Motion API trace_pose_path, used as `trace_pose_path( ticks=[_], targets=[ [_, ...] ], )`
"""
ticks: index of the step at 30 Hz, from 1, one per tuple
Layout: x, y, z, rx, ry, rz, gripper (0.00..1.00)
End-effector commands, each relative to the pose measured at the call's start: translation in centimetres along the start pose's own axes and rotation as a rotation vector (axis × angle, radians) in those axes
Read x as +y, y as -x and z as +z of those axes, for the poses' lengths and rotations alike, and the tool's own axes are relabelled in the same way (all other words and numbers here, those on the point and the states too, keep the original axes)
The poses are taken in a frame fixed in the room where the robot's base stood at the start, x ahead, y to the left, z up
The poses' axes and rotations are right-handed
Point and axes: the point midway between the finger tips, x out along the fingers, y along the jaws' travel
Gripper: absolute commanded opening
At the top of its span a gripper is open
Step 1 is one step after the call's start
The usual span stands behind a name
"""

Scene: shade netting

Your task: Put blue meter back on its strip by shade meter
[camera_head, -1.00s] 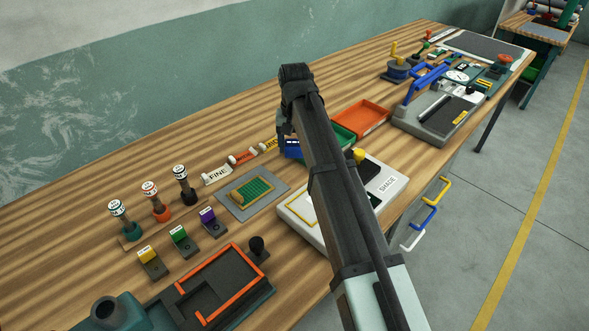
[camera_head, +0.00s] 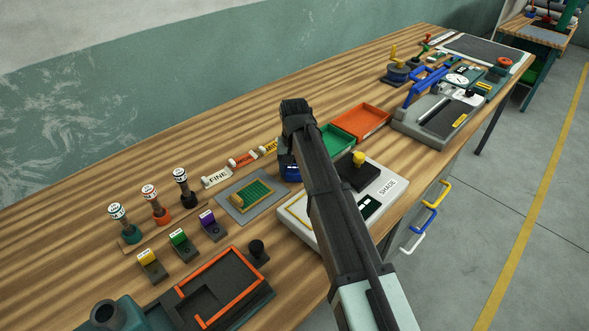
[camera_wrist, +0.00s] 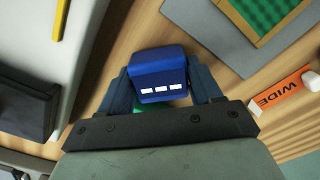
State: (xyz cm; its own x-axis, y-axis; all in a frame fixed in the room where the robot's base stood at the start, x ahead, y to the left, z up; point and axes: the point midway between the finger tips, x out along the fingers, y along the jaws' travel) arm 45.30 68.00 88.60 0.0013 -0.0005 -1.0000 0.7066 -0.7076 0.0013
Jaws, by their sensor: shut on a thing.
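My gripper (camera_wrist: 162,90) is shut on the blue meter (camera_wrist: 158,65), a blue block with a row of three white marks. Its fingers press on both sides of it. In the head view the blue meter (camera_head: 290,171) shows partly beneath my wrist, beside the far-left edge of the shade meter. The shade meter (camera_head: 387,187) is a pale box labelled SHADE with a yellow knob, partly hidden by my arm. Its pale body (camera_wrist: 35,35) also shows at the left in the wrist view. I cannot tell whether the blue meter touches the bench, and I cannot make out its strip.
A grey mat with green netting (camera_head: 250,193) lies just left of the gripper. A green tray (camera_head: 337,140) and an orange tray (camera_head: 362,121) stand beyond. Rolls labelled FINE (camera_head: 217,178) and WIDE (camera_wrist: 277,92) lie nearby. Bare bench shows between the mat and the shade meter.

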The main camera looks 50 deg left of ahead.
Motion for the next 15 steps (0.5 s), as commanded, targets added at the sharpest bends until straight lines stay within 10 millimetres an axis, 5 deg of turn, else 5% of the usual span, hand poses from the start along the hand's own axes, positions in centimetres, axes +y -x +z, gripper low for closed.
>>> trace_pose_path(
  ticks=[3,4,6,15],
  targets=[
    [0.00,-0.27,0.01,0.000,0.000,0.000,0.29],
    [0.00,-0.26,0.00,0.000,0.000,0.000,0.66],
    [0.00,-0.24,0.00,0.000,0.000,0.000,0.72],
    [0.00,-0.11,-0.01,0.000,0.000,0.000,0.74]
  ],
)
